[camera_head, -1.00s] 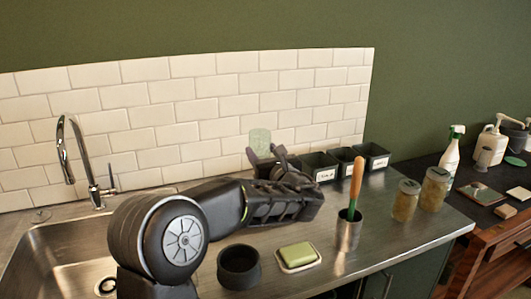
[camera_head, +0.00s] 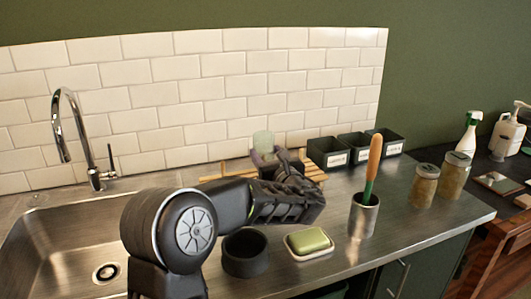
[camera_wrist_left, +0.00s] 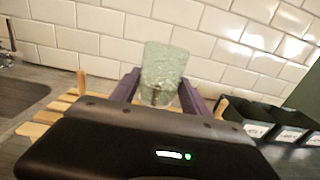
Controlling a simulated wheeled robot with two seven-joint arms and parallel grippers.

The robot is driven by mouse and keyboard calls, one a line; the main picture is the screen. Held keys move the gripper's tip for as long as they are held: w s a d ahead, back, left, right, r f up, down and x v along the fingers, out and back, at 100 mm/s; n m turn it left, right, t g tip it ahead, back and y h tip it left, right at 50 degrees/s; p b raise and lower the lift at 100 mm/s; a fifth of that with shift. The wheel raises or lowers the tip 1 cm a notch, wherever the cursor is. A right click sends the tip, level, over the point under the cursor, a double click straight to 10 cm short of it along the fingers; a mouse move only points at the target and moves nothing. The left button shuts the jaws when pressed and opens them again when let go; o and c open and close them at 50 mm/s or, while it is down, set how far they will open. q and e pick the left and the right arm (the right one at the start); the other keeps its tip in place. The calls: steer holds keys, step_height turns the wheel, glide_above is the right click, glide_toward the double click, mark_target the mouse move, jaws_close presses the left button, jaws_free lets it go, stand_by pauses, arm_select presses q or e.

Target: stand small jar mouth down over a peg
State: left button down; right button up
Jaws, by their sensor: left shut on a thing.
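The small jar (camera_head: 263,142) is pale green, see-through glass. My left gripper (camera_head: 266,160) is shut on it and holds it up in front of the tiled wall. The jar also shows in the left wrist view (camera_wrist_left: 163,72), between the purple fingers; I cannot tell which end is its mouth. A slatted wooden rack (camera_head: 312,174) lies on the counter behind and below the gripper, partly hidden by my arm. In the left wrist view the rack (camera_wrist_left: 38,128) shows an upright peg (camera_wrist_left: 82,82) left of the jar. My right gripper is out of view.
Black labelled bins (camera_head: 330,153) stand right of the rack. A metal cup (camera_head: 363,215) with an orange-handled tool, a green soap on a dish (camera_head: 308,242) and a black bowl (camera_head: 244,252) stand in front. Lidded jars (camera_head: 424,186) are at right, the sink (camera_head: 60,245) at left.

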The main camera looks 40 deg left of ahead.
arm_select(q)
steer(key=shift+f+b, duration=1.15)
steer(key=shift+f, duration=0.65)
steer(key=shift+f, duration=0.1)
steer(key=shift+c, duration=2.3)
jaws_free()
steer(key=v, duration=0.7)
steer(key=shift+s+d+b, duration=0.2)
steer(key=shift+d+b, duration=0.1)
steer(key=shift+b, duration=0.1)
